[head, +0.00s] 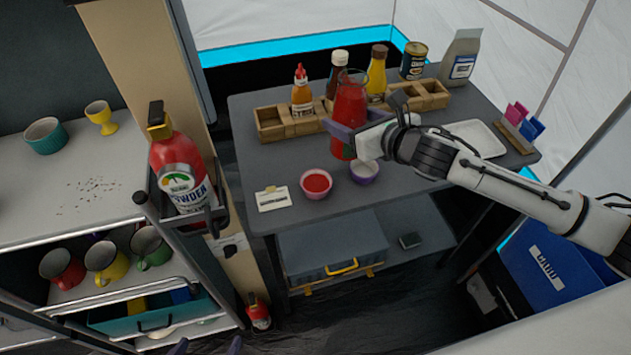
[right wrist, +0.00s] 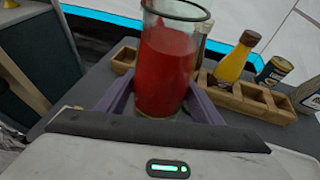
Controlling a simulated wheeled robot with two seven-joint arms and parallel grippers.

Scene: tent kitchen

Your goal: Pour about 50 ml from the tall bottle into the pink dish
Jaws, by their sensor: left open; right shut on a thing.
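The tall bottle (head: 351,108) is clear glass with red liquid. It is roughly upright behind the small dishes; I cannot tell whether its base touches the table. My right gripper (head: 349,128) is shut around it, and the right wrist view shows the bottle (right wrist: 165,70) between the purple fingers (right wrist: 160,100). The pink dish (head: 316,194) stands on the table, in front and left of the bottle, with red contents inside. My left gripper (head: 207,346) shows only its fingertips at the bottom edge, open and away from the table.
A purple dish (head: 364,178) with white contents stands right beside the pink dish. A label card (head: 272,199) lies to the left. A wooden rack (head: 272,124) with sauce bottles runs behind. A white tray (head: 478,138) lies at right. A fire extinguisher (head: 178,165) hangs at left.

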